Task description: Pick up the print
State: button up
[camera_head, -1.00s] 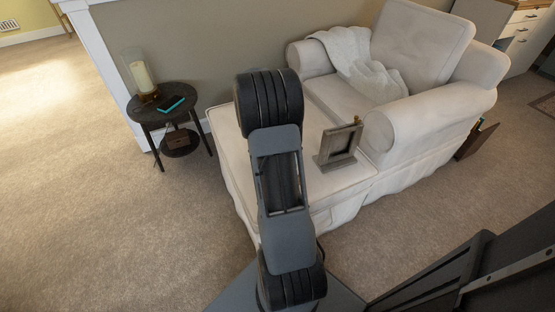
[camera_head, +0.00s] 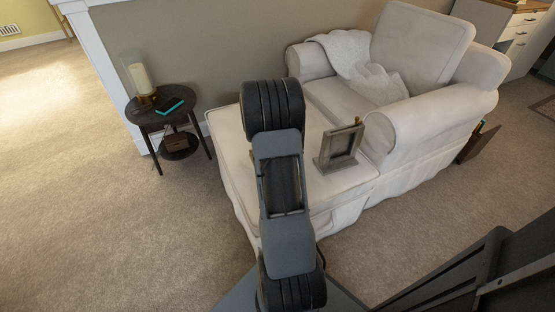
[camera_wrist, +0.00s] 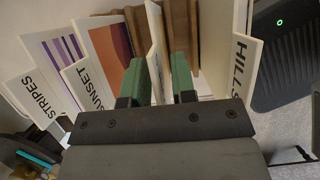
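In the wrist view several upright prints stand around my gripper (camera_wrist: 160,85). One is lettered STRIPES (camera_wrist: 42,100), one SUNSET (camera_wrist: 95,85) with a purple and orange picture, and one HILLS (camera_wrist: 240,65). A pale print seen nearly edge-on (camera_wrist: 156,45) rises between my two green fingertips; its lettering cannot be read. The fingers are apart, one on each side of its edge, and I cannot tell whether they touch it. In the head view my arm shows, but my gripper and these prints are hidden.
A dark round side table (camera_head: 150,118) holds a candle (camera_head: 142,80) and teal book (camera_head: 170,107). Carpet (camera_head: 80,230) at left is clear.

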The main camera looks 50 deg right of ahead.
grip_shut()
dwell(0.3)
notch_tip(320, 180, up, 10)
jog(key=p, duration=0.4)
jog(key=shift+r, duration=0.2)
jog(key=shift+r+p, duration=2.3)
jog(key=shift+p, duration=0.1)
